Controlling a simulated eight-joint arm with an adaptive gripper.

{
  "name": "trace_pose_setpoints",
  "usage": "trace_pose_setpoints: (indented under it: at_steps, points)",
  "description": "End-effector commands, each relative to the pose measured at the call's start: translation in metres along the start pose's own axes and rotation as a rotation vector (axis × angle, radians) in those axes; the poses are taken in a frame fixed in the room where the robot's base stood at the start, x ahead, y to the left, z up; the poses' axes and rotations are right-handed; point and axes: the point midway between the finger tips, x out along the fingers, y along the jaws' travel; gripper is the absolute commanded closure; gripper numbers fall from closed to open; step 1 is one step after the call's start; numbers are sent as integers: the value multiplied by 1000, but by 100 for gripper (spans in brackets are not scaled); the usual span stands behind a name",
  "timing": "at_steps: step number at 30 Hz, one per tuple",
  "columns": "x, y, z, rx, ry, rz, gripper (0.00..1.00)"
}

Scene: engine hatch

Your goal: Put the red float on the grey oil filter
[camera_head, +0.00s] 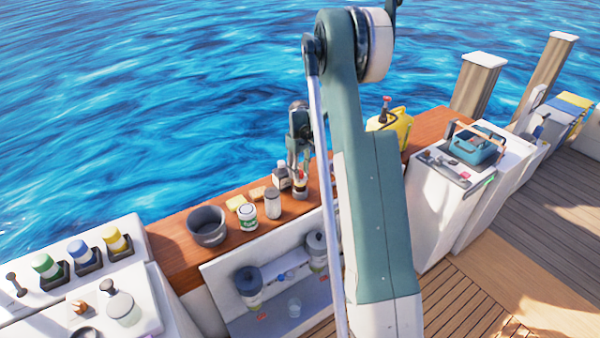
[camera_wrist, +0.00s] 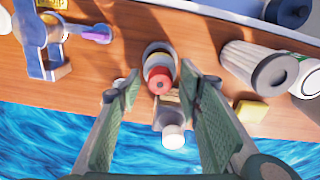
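A red round piece with a small dark centre, which I take for the red float (camera_wrist: 159,80), shows on top of a short cream and dark cylinder in the wrist view. In the head view the float (camera_head: 301,179) is small and partly covered. My gripper (camera_wrist: 158,92) is open, its two fingers on either side of the float with gaps visible; it also shows from above in the head view (camera_head: 299,167). A grey ribbed cylinder, likely the grey oil filter (camera_wrist: 262,70), stands on the wooden ledge to the right; it also shows in the head view (camera_head: 272,205).
A white-capped bottle (camera_wrist: 172,130) stands close to the fingers. A yellow sponge (camera_wrist: 250,111) and a white-green can (camera_head: 247,216) are near the grey cylinder. A grey pot (camera_head: 207,226) stands farther left. Water borders the ledge.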

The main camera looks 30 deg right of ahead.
Motion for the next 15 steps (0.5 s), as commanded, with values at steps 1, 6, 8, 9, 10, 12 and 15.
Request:
trace_pose_setpoints:
  at_steps: [1,6,8,9,10,12,15]
  points:
    - [-4,0,0,0,0,0,64]
    - [-21,0,0,0,0,0,64]
    - [-30,0,0,0,0,0,64]
    - [-36,0,0,0,0,0,64]
    - [-40,0,0,0,0,0,64]
    - [-52,0,0,0,0,0,64]
    - [-69,0,0,0,0,0,64]
